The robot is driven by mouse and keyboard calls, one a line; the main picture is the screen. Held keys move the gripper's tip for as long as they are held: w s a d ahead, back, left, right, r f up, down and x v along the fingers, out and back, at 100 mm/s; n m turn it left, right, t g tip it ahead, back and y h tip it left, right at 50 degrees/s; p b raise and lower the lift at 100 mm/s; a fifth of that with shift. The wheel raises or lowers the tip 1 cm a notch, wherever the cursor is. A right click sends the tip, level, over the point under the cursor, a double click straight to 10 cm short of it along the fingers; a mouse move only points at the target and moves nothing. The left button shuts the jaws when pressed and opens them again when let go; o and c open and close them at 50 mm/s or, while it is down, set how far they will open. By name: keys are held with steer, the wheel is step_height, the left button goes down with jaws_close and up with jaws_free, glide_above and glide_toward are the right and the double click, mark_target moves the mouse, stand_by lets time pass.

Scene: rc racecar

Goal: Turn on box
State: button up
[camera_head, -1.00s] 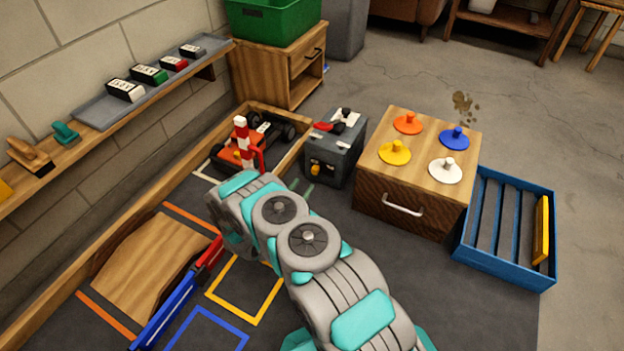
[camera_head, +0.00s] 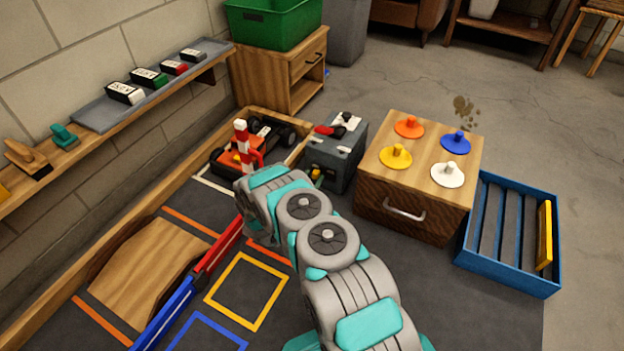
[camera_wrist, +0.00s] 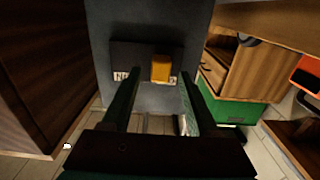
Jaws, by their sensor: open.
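The box (camera_head: 342,160) is a dark grey case on the floor mat, left of the wooden drawer cabinet. Red, black and white items lie on its top. Its front carries an orange-yellow switch (camera_head: 316,174), now partly covered by my arm in the head view. In the wrist view the box face (camera_wrist: 150,30) fills the upper middle, with the switch (camera_wrist: 160,68) on a black plate between small white markings. My gripper (camera_wrist: 159,76) is open, its two dark green fingers on either side of the switch in that picture. I cannot tell whether they touch anything. The head view hides the fingers.
The drawer cabinet (camera_head: 405,192) with coloured knobbed discs stands close right of the box. A blue slatted crate (camera_head: 508,278) is at right. Blue-red barriers (camera_head: 185,295) lie at left.

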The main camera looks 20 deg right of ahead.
steer(key=shift+c, duration=0.3)
jaws_close()
stand_by(1.0)
